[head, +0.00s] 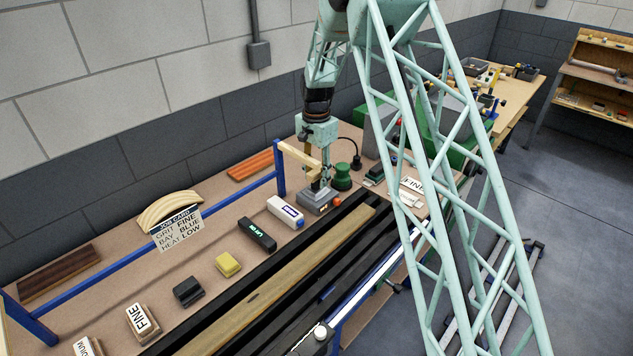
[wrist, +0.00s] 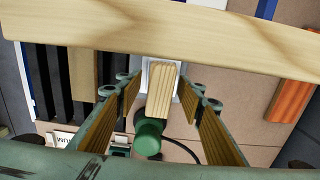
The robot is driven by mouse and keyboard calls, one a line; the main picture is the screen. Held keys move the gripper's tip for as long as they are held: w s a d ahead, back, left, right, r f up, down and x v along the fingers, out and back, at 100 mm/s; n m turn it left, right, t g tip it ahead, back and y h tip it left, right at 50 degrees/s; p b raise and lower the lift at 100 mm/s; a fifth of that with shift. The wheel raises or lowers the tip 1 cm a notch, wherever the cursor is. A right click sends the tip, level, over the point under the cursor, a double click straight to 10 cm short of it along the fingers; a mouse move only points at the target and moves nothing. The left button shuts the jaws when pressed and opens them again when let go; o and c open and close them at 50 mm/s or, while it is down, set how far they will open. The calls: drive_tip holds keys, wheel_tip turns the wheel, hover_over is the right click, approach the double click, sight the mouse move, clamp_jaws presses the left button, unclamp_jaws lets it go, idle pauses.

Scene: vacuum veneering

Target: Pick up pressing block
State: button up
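My gripper (head: 318,178) points down over a grey block-like unit (head: 318,204) on the bench. In the wrist view the wood-lined fingers (wrist: 160,98) stand apart, with a pale wooden piece (wrist: 155,88) between them. A gap shows on its right side; contact on the left is unclear. A pale surface lies behind that piece. I cannot tell for certain which item is the pressing block. A pale wooden bar (head: 298,158) is beside the gripper's left side; a large pale bar (wrist: 160,28) crosses the top of the wrist view.
A green knob-shaped object (head: 342,178) stands close right of the gripper. A white block (head: 285,212), a black device (head: 257,236) and a yellow block (head: 228,265) line the bench. A blue rail (head: 130,260) runs behind them. Orange strips (head: 250,166) lie near the wall.

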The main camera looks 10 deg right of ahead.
idle(0.4)
drive_tip(key=c, duration=1.1)
drive_tip(key=shift+r, duration=0.15)
drive_tip(key=shift+r, duration=4.95)
drive_tip(key=shift+o, duration=1.2)
drive_tip(key=shift+c, duration=0.3)
